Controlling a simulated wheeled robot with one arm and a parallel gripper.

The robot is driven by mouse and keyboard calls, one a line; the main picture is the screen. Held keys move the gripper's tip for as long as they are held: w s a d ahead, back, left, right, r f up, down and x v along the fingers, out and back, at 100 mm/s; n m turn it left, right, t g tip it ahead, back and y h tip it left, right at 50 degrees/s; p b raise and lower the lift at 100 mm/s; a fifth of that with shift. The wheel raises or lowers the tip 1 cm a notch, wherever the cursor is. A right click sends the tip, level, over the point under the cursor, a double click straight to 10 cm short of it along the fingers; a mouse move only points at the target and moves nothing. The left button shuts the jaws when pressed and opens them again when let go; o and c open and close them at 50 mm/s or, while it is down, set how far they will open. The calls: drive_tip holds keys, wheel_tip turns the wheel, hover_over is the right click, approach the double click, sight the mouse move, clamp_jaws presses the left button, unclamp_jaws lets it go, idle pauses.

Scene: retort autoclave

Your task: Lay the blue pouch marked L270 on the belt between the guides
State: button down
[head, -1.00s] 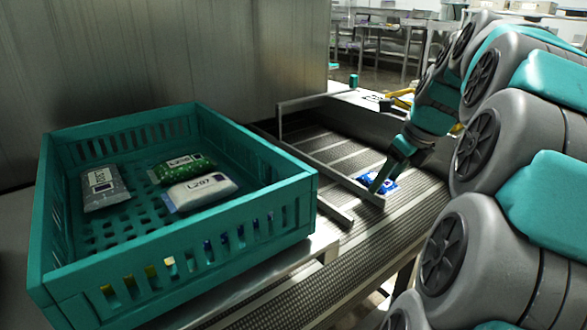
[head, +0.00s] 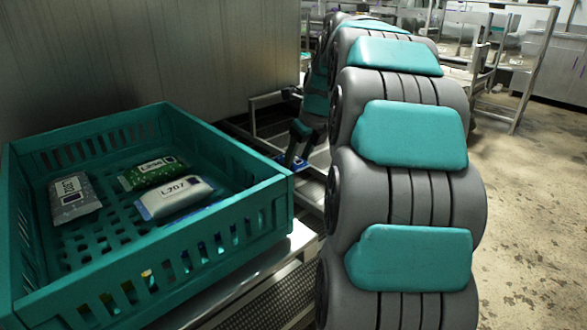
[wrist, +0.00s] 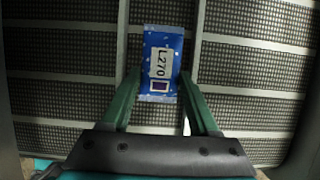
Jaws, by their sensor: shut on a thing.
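The blue pouch marked L270 (wrist: 162,62) is between my gripper's fingertips (wrist: 161,88) in the wrist view, label facing the camera. My gripper is shut on it. Below is the dark mesh belt (wrist: 60,55) with pale cross strips. Two pale rails, a left guide (wrist: 122,40) and a right guide (wrist: 197,35), run along either side of the pouch, which appears between them from above. Its height over the belt cannot be told.
A teal crate (head: 110,275) stands at the left with a grey pouch (head: 73,197), a green pouch (head: 152,172) and a white pouch (head: 174,197) in it. A metal wall (head: 150,50) rises behind. Open floor (head: 530,200) lies at right.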

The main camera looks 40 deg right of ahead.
sight(297, 162)
drive_tip(key=shift+w+a, duration=0.15)
drive_tip(key=shift+w, duration=0.2)
drive_tip(key=shift+w+a+f, duration=0.15)
drive_tip(key=shift+w+f, duration=0.05)
drive_tip(key=shift+w, duration=0.05)
drive_tip(key=shift+s+f, duration=0.1)
drive_tip(key=shift+f, duration=1.5)
drive_tip(key=shift+c, duration=0.7)
unclamp_jaws()
drive_tip(key=shift+f, duration=0.1)
drive_tip(key=v, duration=1.2)
